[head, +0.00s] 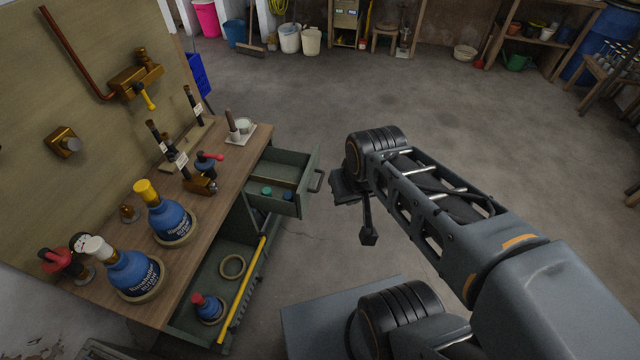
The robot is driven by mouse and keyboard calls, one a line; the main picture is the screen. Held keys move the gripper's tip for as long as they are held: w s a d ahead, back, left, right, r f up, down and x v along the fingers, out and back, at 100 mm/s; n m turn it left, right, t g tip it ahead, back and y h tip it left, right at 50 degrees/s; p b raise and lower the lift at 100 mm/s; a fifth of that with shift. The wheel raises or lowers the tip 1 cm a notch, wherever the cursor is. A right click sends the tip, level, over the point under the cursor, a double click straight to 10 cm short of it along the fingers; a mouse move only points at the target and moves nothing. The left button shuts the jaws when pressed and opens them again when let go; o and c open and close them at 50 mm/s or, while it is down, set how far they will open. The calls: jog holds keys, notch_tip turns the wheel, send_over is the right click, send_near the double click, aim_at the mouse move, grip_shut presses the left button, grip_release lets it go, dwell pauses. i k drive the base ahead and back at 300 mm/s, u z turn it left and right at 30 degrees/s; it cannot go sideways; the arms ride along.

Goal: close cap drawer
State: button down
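The cap drawer (299,204) is the smaller, upper green drawer in the bench, and it stands pulled out.
A lower, larger drawer (190,335) with a yellow bar (244,290) is also open, holding a red-capped blue bottle (208,308) and a ring (232,266). Floor right of the cap drawer is clear.

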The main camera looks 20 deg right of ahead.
aim_at(283, 171)
jog(key=z, duration=0.65)
jog(key=k, duration=0.1)
jog(key=u, duration=1.3)
jog(key=i, duration=0.75)
jog(key=z, duration=0.7)
